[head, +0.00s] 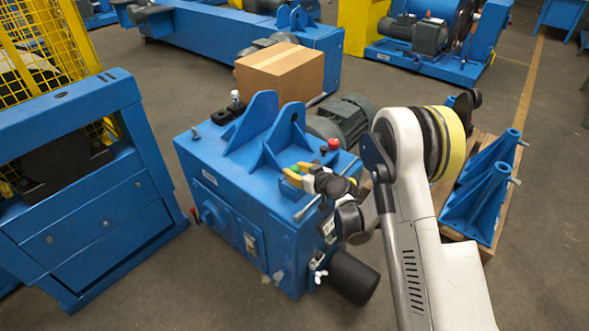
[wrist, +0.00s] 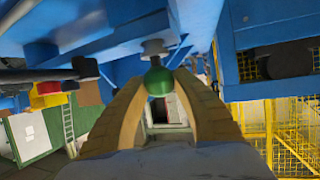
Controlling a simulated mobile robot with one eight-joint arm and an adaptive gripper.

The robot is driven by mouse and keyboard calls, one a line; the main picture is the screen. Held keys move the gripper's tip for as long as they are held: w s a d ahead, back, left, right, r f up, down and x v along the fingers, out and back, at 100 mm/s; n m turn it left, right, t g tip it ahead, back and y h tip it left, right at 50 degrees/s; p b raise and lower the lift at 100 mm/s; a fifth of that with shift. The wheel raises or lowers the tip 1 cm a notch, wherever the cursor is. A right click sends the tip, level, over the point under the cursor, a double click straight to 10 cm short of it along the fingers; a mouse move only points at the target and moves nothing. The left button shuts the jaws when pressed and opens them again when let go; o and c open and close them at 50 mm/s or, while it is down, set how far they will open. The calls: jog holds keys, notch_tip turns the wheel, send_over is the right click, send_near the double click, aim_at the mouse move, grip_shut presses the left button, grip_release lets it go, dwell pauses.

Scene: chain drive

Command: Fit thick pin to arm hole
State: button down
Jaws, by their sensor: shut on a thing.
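My gripper (head: 298,169) has yellow fingers and is at the right side of the blue machine housing (head: 225,165), close to the upright arm plates. In the wrist view my gripper (wrist: 160,76) is shut on the round green head of the thick pin (wrist: 158,83). A grey round end (wrist: 153,48) shows just beyond the head, against blue metal; I cannot tell whether it is in a hole. One blue arm plate (head: 287,134) has a hole near its top; another (head: 255,122) stands to its left.
A red knob (head: 334,144) and a black knob (head: 323,150) stand close to my gripper. A grey motor (head: 345,118) and a cardboard box (head: 280,72) are behind. A blue frame (head: 75,190) stands at left.

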jog(key=shift+f, duration=0.55)
jog(key=c, duration=1)
grip_release()
jog(key=shift+r, duration=0.1)
notch_tip(320, 180, up, 10)
jog(key=shift+f, duration=0.1)
